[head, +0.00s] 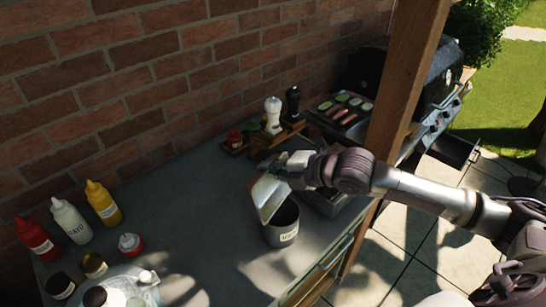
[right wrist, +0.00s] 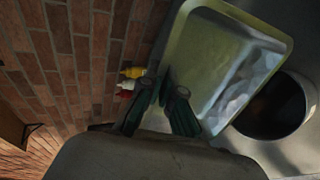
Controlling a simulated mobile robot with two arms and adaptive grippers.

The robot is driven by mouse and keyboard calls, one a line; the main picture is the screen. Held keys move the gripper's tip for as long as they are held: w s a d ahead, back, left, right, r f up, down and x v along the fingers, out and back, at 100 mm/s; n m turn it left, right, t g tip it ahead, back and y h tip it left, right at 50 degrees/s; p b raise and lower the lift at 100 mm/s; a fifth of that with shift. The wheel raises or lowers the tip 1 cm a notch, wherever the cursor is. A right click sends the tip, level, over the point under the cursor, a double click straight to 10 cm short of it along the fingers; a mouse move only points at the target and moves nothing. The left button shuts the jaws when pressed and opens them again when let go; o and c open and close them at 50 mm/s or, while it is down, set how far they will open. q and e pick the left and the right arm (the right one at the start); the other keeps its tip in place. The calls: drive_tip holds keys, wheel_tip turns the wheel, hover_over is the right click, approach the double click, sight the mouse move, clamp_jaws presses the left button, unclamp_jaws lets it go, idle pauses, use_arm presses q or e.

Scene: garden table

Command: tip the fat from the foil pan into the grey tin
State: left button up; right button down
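The foil pan (head: 268,196) is tipped steeply, its lower edge over the mouth of the grey tin (head: 284,226). The tin stands upright on the counter with a white label on its front. My right gripper (head: 287,172) is shut on the pan's upper edge. In the right wrist view the pan (right wrist: 215,55) shows a yellowish inner face with a crinkled, shiny patch. The fingers (right wrist: 164,95) lie against its edge. The tin (right wrist: 304,88) is beside the pan there, its inside dark brown. Any fat stream is not visible. My left gripper is out of view.
Red, white and yellow squeeze bottles (head: 103,203) stand at left by the brick wall. Jars and a glass tray (head: 125,275) are at front left. White and black mills (head: 273,116) stand behind. A wooden post (head: 401,85) and grill (head: 440,75) are at right.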

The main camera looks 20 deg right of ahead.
drive_tip(key=w+a+g+h+p, duration=0.1)
drive_tip(key=w+a+g+p, duration=0.1)
drive_tip(key=p, duration=0.2)
drive_tip(key=shift+w+h+p, duration=0.25)
drive_tip(key=shift+h+p, duration=0.05)
use_arm(q)
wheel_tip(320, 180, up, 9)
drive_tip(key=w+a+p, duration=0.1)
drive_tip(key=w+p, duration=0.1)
drive_tip(key=p, duration=0.2)
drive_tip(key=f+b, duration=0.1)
drive_tip(key=b, duration=0.1)
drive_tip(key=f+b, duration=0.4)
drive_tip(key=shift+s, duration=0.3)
use_arm(e)
drive_tip(key=w+a+f+g+h, duration=0.4)
drive_tip(key=w+g, duration=0.4)
drive_tip(key=g, duration=0.2)
drive_tip(key=a+h, duration=0.1)
drive_tip(key=h, duration=0.1)
drive_tip(key=shift+a+f+h, duration=0.2)
drive_tip(key=shift+f+h, duration=0.2)
